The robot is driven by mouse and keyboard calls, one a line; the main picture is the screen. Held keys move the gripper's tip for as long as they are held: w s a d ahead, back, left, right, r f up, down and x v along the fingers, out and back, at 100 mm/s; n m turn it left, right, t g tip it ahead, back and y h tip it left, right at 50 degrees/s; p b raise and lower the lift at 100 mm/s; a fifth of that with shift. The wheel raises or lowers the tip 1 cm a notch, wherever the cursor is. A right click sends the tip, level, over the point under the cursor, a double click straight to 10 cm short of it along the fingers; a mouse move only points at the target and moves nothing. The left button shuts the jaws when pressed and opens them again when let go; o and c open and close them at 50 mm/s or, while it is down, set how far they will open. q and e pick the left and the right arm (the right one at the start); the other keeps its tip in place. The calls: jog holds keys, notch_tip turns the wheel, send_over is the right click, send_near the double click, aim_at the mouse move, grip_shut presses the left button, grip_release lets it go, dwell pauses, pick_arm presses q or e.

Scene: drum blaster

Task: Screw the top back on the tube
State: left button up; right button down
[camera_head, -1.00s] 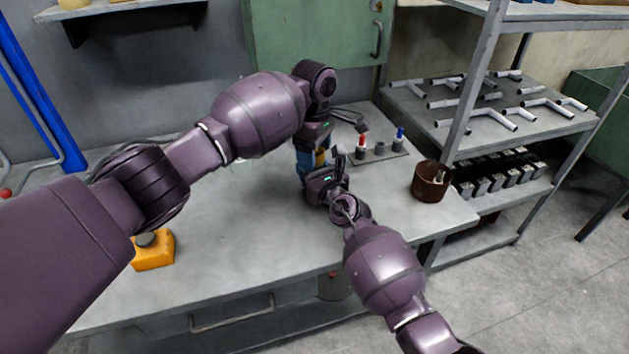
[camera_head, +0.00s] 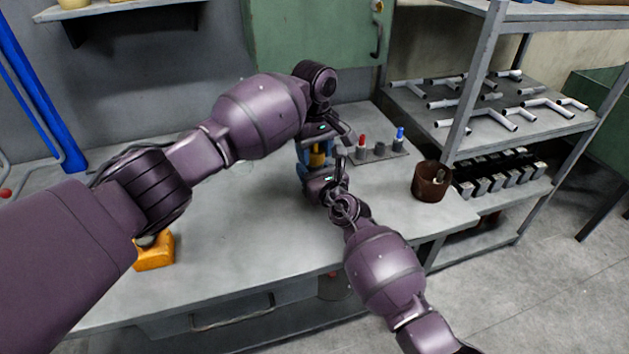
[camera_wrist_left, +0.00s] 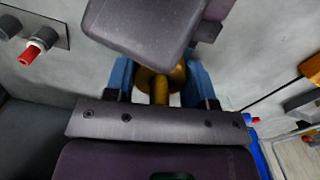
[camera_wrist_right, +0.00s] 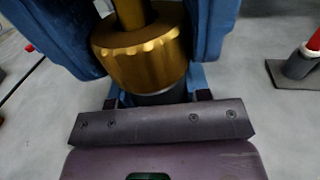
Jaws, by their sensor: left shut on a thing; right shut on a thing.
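A gold knurled top (camera_wrist_right: 145,55) with a narrow stem sits over a dark tube (camera_wrist_right: 162,97) in the right wrist view. The top and tube look upright and in line; I cannot tell how far the thread is engaged. My left gripper (camera_head: 317,153) comes from above, its blue fingers shut on the gold top, which shows between them in the left wrist view (camera_wrist_left: 160,85). My right gripper (camera_wrist_right: 158,88) is shut on the dark tube just below. In the head view the grippers hide most of the tube.
A plate with a red-tipped piece (camera_head: 362,143), a blue-tipped piece (camera_head: 399,138) and dark sockets lies behind right. A rusty can (camera_head: 431,183) stands near the right table edge. An orange box (camera_head: 155,252) is front left. Shelves of pipes stand at right.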

pick_arm(q)
jog(key=m, duration=0.7)
jog(key=o, duration=1)
jog(key=shift+r, duration=2.25)
jog(key=shift+c, duration=0.5)
jog(key=shift+w+r+n, duration=0.1)
jog(key=shift+r+n, duration=1.65)
jog(key=shift+n, duration=0.45)
